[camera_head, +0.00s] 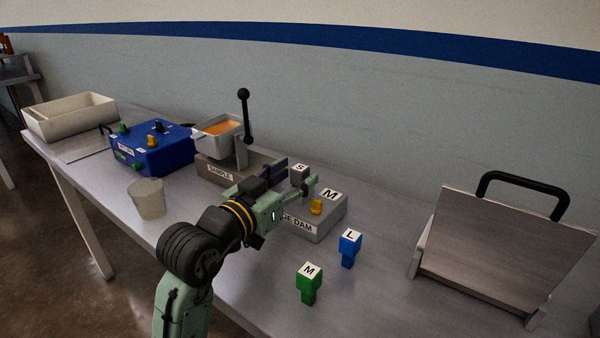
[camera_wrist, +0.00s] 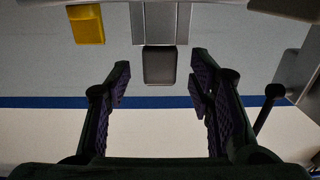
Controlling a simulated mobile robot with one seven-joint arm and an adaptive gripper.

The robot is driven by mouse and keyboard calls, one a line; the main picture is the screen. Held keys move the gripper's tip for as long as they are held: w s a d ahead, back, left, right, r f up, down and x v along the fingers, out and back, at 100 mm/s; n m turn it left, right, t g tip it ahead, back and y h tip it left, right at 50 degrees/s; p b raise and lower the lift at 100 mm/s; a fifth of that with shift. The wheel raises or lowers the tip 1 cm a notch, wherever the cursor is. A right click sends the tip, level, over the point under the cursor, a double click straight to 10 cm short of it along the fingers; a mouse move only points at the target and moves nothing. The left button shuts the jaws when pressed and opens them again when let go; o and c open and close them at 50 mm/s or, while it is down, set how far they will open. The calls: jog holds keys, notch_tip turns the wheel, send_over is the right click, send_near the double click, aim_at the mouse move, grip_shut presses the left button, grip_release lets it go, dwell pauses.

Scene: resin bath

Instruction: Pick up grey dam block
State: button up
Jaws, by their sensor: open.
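In the wrist view the grey block (camera_wrist: 159,66) shows centred between the open fingertips (camera_wrist: 161,70), with a gap on both sides. Neither finger visibly touches it. Part of the base and its label are hidden behind my gripper.
A yellow block (camera_head: 316,207) sits on the base close to my gripper; the wrist view shows it too (camera_wrist: 88,26). A blue L block (camera_head: 349,250) and green M block (camera_head: 309,285) stand in front. A lever (camera_head: 245,115) and orange bath (camera_head: 222,127) are left.

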jog(key=shift+x, duration=1.2)
jog(key=shift+c, duration=0.5)
grip_shut()
